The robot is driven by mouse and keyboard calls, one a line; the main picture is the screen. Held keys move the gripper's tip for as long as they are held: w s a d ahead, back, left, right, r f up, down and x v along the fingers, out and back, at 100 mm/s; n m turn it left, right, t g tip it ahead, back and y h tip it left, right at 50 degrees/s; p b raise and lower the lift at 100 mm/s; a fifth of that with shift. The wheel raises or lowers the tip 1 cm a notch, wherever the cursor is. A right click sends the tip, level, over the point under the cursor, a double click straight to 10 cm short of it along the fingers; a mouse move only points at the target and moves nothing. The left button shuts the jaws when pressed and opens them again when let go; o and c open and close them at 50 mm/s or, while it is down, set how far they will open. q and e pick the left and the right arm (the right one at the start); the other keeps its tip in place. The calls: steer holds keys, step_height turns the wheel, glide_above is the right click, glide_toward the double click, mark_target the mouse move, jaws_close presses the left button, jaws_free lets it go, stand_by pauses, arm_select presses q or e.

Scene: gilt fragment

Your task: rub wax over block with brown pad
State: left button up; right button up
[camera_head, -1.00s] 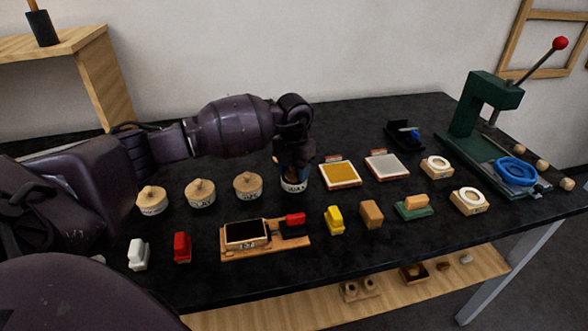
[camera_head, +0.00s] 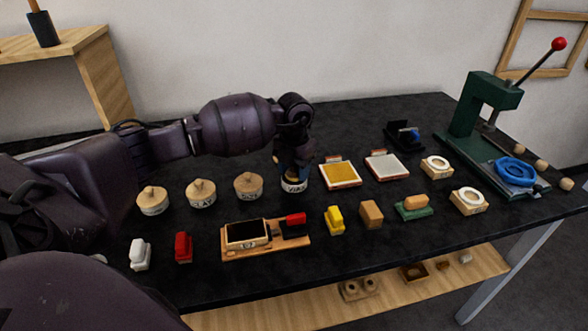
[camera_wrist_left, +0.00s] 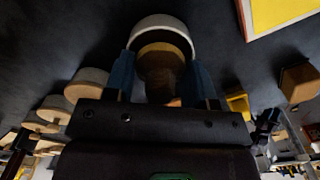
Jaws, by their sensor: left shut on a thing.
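A pot labelled like "WAX" (camera_head: 294,185) stands on the black table below my left gripper (camera_head: 294,168). In the left wrist view its pale rim (camera_wrist_left: 163,22) curves around a round brown wooden piece (camera_wrist_left: 160,65), likely the brown pad. My left gripper (camera_wrist_left: 163,80) is shut on this piece, with a blue fingertip on each side. The pad's underside is hidden. A dark-faced block with pale markings (camera_head: 246,233) lies on a wooden board (camera_head: 265,253) in front, to the left of the pot. My right gripper is not in view.
Several round knobbed pots (camera_head: 201,193) stand left of the wax pot. A yellow tray (camera_head: 340,174) is close on its right. A red-topped piece (camera_head: 296,219), a yellow brush-like piece (camera_head: 335,220) and a brown block (camera_head: 371,214) are in front. A green press (camera_head: 483,110) stands far right.

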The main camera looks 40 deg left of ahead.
arm_select(q)
step_height(320, 180, up, 2)
steer(key=shift+r+p, duration=0.15)
steer(key=shift+p, duration=0.25)
steer(key=shift+r+p, duration=0.6)
steer(key=shift+r, duration=0.7)
steer(key=shift+r+p, duration=0.4)
steer(key=shift+r, duration=0.5)
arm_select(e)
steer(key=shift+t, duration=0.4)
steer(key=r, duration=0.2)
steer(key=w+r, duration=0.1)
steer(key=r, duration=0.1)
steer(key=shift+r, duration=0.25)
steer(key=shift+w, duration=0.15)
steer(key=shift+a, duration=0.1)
